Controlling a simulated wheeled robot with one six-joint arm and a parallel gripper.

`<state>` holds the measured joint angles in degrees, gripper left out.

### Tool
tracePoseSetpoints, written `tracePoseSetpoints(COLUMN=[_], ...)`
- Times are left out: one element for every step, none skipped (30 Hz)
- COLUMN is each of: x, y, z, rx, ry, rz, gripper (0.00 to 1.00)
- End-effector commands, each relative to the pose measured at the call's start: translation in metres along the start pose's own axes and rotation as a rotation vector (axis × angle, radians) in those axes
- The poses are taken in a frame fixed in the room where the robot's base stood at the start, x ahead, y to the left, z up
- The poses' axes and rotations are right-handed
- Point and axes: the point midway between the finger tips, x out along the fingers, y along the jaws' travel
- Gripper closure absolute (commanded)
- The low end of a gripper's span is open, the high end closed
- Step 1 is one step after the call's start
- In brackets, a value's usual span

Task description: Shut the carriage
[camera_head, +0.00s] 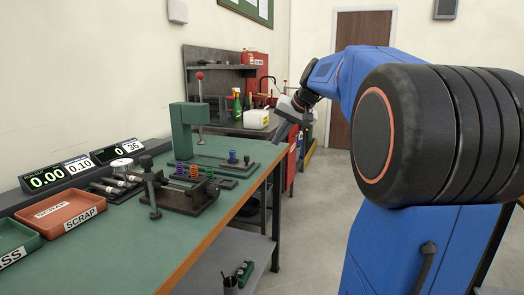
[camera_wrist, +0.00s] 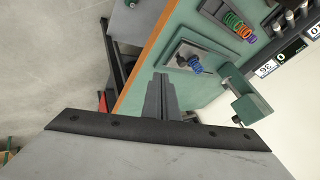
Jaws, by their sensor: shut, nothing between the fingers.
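A grey sliding plate with a blue spring (camera_head: 233,157) on it sits on the bench to the right of the green press (camera_head: 187,130); I take this plate for the carriage. In the wrist view the plate (camera_wrist: 181,53) lies beyond my fingers, out to the side of the press (camera_wrist: 244,106) and apart from its column. My gripper (camera_wrist: 162,80) is shut and empty, pointing toward the bench edge, with a gap to the plate. In the head view my gripper is small and dark near the bench's far right edge.
A red scrap tray (camera_head: 66,211) and digital displays (camera_head: 47,179) are at the left.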

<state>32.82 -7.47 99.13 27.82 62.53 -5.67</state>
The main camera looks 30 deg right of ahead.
Motion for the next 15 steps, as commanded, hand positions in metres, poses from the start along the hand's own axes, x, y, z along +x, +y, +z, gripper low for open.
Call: tracePoseSetpoints(x=[0.005,0.009,0.014,0.019,0.023,0.03,0.035,0.041,0.048,0.054,0.059,0.066,0.071,0.076,0.083], y=[0.0,0.0,0.0,0.0,-0.001,-0.001,-0.001,-0.001,0.0,0.0,-0.001,-0.001,-0.001,-0.001,0.0], z=[0.001,0.001,0.001,0.002,0.002,0.002,0.002,0.002,0.002,0.002,0.002,0.002,0.002,0.002,0.002], rx=[0.0,0.0,-0.001,-0.001,-0.001,-0.001,-0.001,-0.001,-0.001,-0.001,-0.001,-0.002,-0.002,-0.002,-0.001], ry=[-0.003,-0.004,-0.004,-0.004,-0.005,-0.005,-0.004,-0.004,-0.005,-0.005,-0.006,-0.005,-0.004,-0.004,-0.005], rz=[0.0,0.0,0.0,0.0,0.0,0.0,0.0,0.0,0.0,0.0,0.0,0.0,0.0,0.001,0.001], gripper=[1.0,1.0,1.0,1.0,1.0,1.0,1.0,1.0,1.0,1.0,1.0,1.0,1.0,1.0,1.0])
